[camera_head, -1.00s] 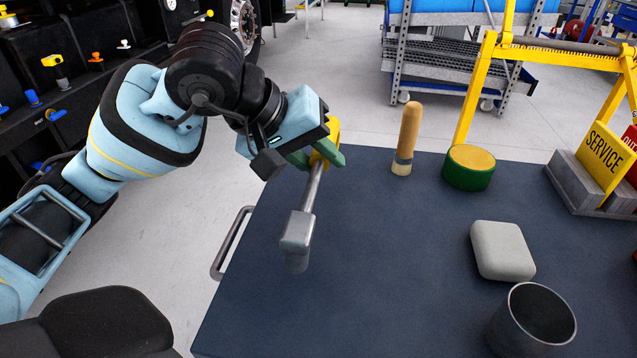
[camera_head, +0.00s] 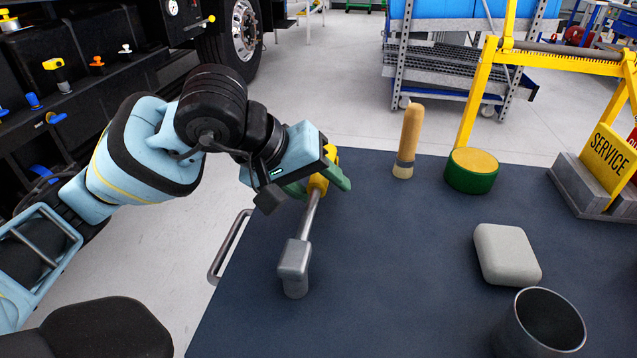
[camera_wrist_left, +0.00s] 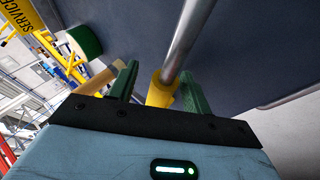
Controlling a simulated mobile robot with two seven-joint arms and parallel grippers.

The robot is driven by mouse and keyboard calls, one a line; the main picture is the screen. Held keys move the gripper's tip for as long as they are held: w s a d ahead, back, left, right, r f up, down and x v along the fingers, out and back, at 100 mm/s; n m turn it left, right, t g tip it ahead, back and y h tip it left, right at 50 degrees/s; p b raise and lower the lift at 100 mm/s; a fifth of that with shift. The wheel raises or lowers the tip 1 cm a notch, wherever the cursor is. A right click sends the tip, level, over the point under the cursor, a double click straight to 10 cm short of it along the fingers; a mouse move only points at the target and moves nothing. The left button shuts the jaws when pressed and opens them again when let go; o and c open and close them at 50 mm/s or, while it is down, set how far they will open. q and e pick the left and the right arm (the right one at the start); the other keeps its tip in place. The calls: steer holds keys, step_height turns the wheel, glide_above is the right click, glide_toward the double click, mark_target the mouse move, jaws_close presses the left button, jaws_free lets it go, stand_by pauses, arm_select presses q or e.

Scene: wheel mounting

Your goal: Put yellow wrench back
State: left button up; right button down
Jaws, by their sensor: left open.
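The yellow wrench has a yellow handle (camera_head: 318,184), a grey metal shaft (camera_head: 308,215) and a thick socket head (camera_head: 295,258). It is at the left part of the dark bench top (camera_head: 400,270), head toward me, and appears to rest there. My left gripper (camera_head: 322,187) is open, with its green fingers on either side of the yellow handle. In the left wrist view the handle (camera_wrist_left: 162,90) lies between the two fingers (camera_wrist_left: 158,88), closer to the right one. Part of the handle is hidden by the gripper in the head view. My right gripper is not in view.
A wooden-handled tool (camera_head: 408,140), a green tin (camera_head: 471,170), a grey block (camera_head: 506,254) and a dark cup (camera_head: 540,325) stand on the bench. A SERVICE sign (camera_head: 608,155) is at right. The bench middle is clear. A tool panel (camera_head: 60,90) is at far left.

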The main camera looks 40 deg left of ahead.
mark_target(309, 184)
arm_select(q)
steer(key=shift+f, duration=0.1)
steer(key=p+v, duration=0.1)
steer(key=v, duration=0.5)
steer(key=shift+s+a, duration=0.25)
steer(key=shift+a, duration=0.05)
steer(key=shift+s+a+r, duration=0.15)
steer(key=shift+s+r, duration=0.2)
steer(key=shift+r, duration=0.15)
